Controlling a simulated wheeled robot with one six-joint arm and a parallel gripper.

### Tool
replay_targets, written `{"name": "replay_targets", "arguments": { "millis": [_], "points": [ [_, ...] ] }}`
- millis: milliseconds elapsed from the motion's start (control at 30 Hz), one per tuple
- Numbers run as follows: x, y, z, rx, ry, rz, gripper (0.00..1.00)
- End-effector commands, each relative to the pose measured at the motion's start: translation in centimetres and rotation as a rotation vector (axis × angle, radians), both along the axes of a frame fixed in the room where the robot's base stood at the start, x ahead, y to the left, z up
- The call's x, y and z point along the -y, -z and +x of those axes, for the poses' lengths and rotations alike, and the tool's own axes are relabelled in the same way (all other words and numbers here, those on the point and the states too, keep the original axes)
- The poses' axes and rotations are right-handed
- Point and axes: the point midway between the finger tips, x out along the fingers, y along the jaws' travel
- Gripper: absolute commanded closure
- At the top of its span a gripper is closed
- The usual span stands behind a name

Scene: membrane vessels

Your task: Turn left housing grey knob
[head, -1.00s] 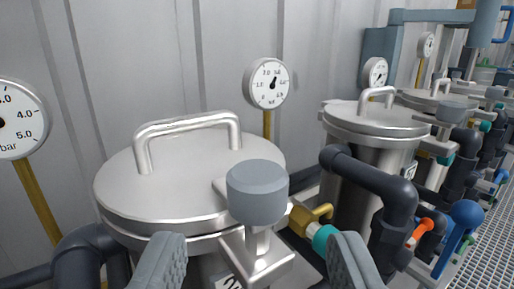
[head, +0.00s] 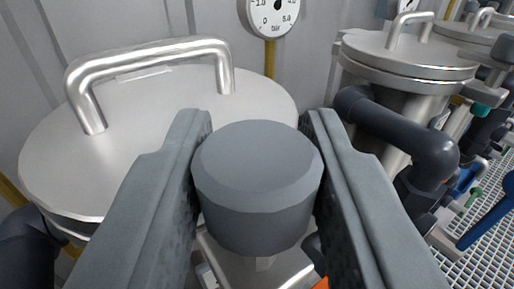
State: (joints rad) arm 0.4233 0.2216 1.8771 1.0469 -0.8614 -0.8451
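The grey knob (head: 258,182) is a faceted cylinder in the middle of the head view, on a metal bracket at the front of the nearest steel housing (head: 150,117). My gripper (head: 258,130) has one finger on each side of the knob. The left finger lies close against the knob's left side and the right finger close against its right side. Any thin gap between fingers and knob is too small to tell. The knob's stem and the bracket are mostly hidden below it.
The housing lid has a raised handle (head: 150,55) at the left. A second housing (head: 410,58) and a dark pipe elbow (head: 410,130) stand to the right. A pressure gauge (head: 270,14) is on the wall behind. Floor grating shows at lower right.

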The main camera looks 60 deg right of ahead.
Motion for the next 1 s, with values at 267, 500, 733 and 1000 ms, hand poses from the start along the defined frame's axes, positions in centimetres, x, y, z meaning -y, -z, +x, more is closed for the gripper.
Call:
{"name": "replay_targets", "arguments": {
  "millis": [267, 500, 733, 1000],
  "points": [
    [0.0, -0.03, -0.01, 0.0, -0.007, -0.001, 0.93],
    [0.04, -0.11, -0.09, 0.0, -0.065, -0.001, 0.92],
    [0.08, -0.07, -0.12, 0.0, -0.175, -0.001, 0.92],
    [0.09, -0.06, -0.15, -0.001, -0.314, 0.0, 0.92]
  ]
}}
